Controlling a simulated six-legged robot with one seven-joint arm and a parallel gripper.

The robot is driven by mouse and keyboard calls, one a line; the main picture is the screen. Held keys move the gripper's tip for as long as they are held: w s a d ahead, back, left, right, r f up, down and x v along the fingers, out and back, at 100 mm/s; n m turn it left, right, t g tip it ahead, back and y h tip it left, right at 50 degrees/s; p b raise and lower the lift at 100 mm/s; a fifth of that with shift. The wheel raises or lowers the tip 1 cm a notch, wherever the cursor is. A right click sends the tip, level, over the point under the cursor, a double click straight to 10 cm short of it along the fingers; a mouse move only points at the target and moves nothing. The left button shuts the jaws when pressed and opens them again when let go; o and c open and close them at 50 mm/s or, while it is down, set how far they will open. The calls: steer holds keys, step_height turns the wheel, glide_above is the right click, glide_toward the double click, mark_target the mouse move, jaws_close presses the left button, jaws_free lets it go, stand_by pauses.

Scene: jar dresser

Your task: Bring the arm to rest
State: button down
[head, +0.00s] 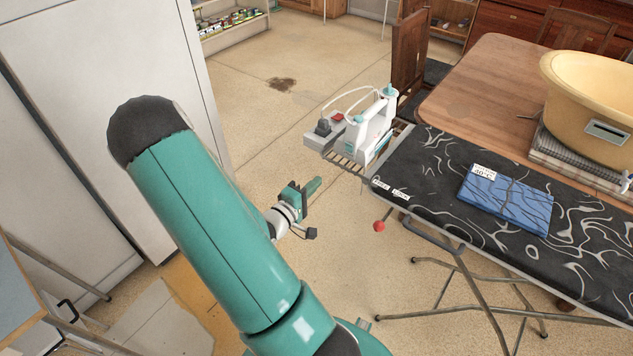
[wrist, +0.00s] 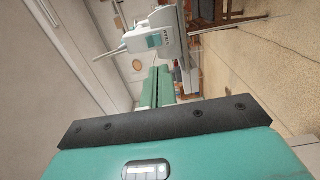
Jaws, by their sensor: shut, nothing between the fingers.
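My gripper (head: 312,187) is held out over open floor, left of the ironing board (head: 435,215). It points toward the right and the far side in the head view. In the wrist view its green fingers (wrist: 157,87) lie together, with nothing between them. My teal arm fills the lower middle of the head view and hides part of the floor. The white iron (head: 370,130) stands on the rack at the board's left end, apart from my gripper. The iron also shows beyond the fingers in the wrist view (wrist: 155,38).
A folded blue cloth (head: 507,203) lies on the board. A wooden table (head: 490,85) with a yellow tub (head: 590,85) stands behind it. A tall pale cabinet (head: 100,90) stands at the left. The floor between cabinet and board is clear, with a dark stain (head: 281,84) farther back.

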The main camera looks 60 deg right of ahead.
stand_by(0.4)
steer(key=w+a+r+m+t+y, duration=0.1)
steer(key=w+a+r+t+y, duration=0.1)
steer(key=w+a+t+y, duration=0.6)
steer(key=w+a+r+m+t+y, duration=0.1)
steer(key=w+a+r, duration=0.3)
steer(key=w, duration=0.7)
steer(key=w+a+r+n+t+y, duration=0.1)
steer(key=a+r+y, duration=0.25)
steer(key=a, duration=0.45)
steer(key=w+a+r+n+t+y, duration=0.1)
steer(key=w+a+r+t+y, duration=0.2)
steer(key=a, duration=0.5)
steer(key=s+a+r+n+g+y, duration=0.1)
steer(key=s+a+r+g+y, duration=0.15)
steer(key=s+a+r, duration=0.45)
steer(key=s+a+r+g, duration=0.1)
steer(key=s+a+r, duration=0.1)
steer(key=s, duration=0.4)
steer(key=s+a+r+g, duration=0.1)
steer(key=s+a+r, duration=0.1)
steer(key=s, duration=0.4)
steer(key=shift+s+a+n, duration=0.15)
steer(key=shift+a+n, duration=0.25)
steer(key=shift+a, duration=0.25)
steer(key=shift+d, duration=0.1)
